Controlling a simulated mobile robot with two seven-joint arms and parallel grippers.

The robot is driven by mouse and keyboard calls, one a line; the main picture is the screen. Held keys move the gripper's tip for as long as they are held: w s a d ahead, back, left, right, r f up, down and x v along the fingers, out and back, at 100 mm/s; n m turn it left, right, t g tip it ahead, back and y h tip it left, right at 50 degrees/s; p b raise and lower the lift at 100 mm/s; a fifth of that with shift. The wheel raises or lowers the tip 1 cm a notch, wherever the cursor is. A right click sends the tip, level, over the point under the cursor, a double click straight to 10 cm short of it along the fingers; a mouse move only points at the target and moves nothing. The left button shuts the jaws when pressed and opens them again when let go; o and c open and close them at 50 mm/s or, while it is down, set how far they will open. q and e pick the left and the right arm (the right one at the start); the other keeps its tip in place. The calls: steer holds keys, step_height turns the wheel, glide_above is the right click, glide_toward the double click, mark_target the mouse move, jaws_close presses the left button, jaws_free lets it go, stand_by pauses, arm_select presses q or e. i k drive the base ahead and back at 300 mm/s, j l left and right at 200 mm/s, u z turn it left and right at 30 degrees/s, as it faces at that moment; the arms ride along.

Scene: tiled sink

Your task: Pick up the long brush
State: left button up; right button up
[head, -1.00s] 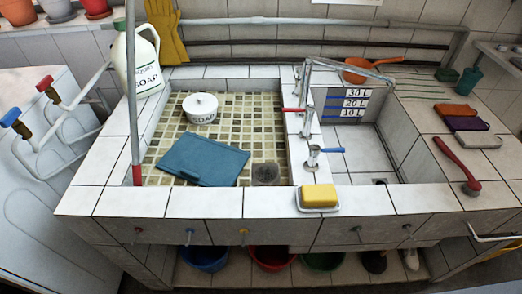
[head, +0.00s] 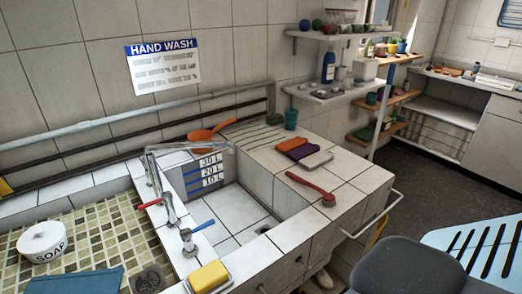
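The long brush (head: 312,188) is red with a long handle. It lies on the tiled counter (head: 345,178) to the right of the small basin, its head towards the front edge and its handle pointing back left. Neither of my grippers is in the head view, so nothing shows of their state or of their distance to the brush.
Orange, purple and grey cloths or sponges (head: 302,151) lie behind the brush. The small basin (head: 230,215) is left of it, with taps (head: 188,240) and yellow soap (head: 209,276). A rail (head: 372,218) runs along the counter's right end. A light blue slotted panel (head: 485,250) stands at lower right.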

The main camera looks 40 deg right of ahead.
mark_target(328, 197)
steer(key=j+z, duration=0.1)
steer(key=z, duration=0.35)
steer(key=j+z, duration=0.1)
steer(key=z, duration=0.35)
